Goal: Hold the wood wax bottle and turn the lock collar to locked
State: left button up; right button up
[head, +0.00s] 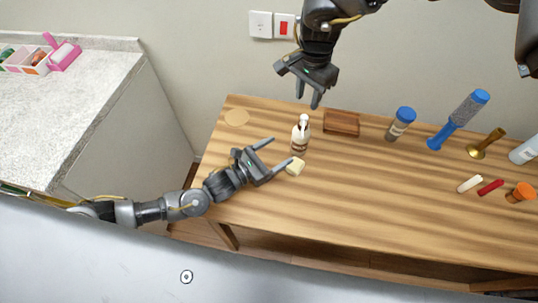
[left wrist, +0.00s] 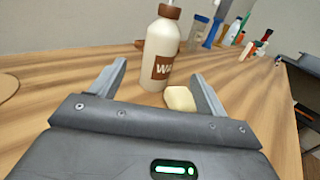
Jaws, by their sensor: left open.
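The wood wax bottle (head: 299,140) stands upright on the wooden table, cream with a brown label and a white pump top. In the left wrist view the bottle (left wrist: 162,48) shows its brown collar (left wrist: 169,11) at the top edge; its top is cut off there. The collar's lock setting cannot be read. My left gripper (head: 282,152) is open and empty, low over the table, its fingers pointing toward the bottle, which stands just beyond the fingertips. My right gripper (head: 308,102) is open and empty, pointing down above and behind the bottle.
A cream block (head: 295,167) lies close to the left gripper's near finger. A brown wooden box (head: 341,123) and a blue-capped jar (head: 400,124) stand right of the bottle. A blue brush (head: 461,117) and other items fill the right side. A round disc (head: 237,117) lies at left.

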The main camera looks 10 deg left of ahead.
aim_at(293, 141)
pick_arm(q)
jog(key=x, duration=0.8)
jog(key=shift+w+d+f, duration=0.1)
jog(key=shift+w+d, duration=0.05)
jog(key=shift+w, duration=0.05)
